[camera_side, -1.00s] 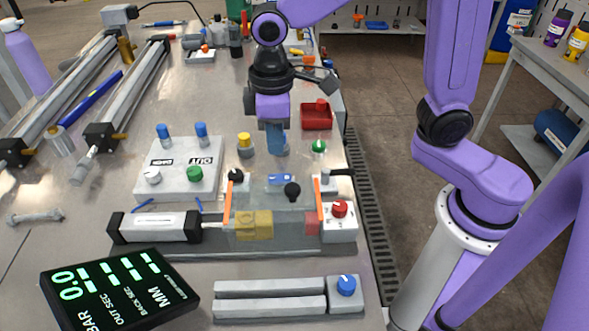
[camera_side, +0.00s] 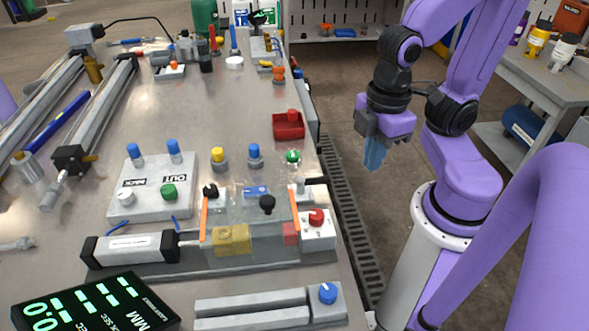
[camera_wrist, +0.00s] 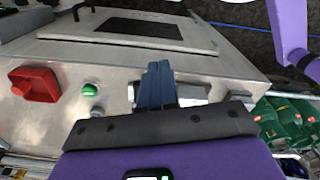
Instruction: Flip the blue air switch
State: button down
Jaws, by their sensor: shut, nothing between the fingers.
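Several blue controls show in the side view, and I cannot tell for certain which is the air switch. A blue-topped knob (camera_side: 254,151) stands on a round grey base beside a yellow-topped one (camera_side: 218,154). A small flat blue piece (camera_side: 256,191) lies in front of them. A blue dial (camera_side: 327,293) sits on a grey block near the front edge. My gripper (camera_side: 373,157) hangs to the right of the table, over the floor, clear of all these. Its blue fingers are shut and empty; they also show in the wrist view (camera_wrist: 157,85).
A red block (camera_side: 288,126) and a green button (camera_side: 292,156) are near the table's right edge. A cylinder with orange posts (camera_side: 295,208) and a red dial (camera_side: 316,217) stands in front. A digital display (camera_side: 95,303) is front left.

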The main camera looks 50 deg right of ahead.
dwell(0.3)
notch_tip(320, 180, up, 8)
jog(key=m, duration=0.4)
send_over(261, 191)
jog(key=shift+w+r, duration=0.1)
notch_tip(261, 191, down, 14)
jog(key=shift+f, duration=0.1)
dwell(0.4)
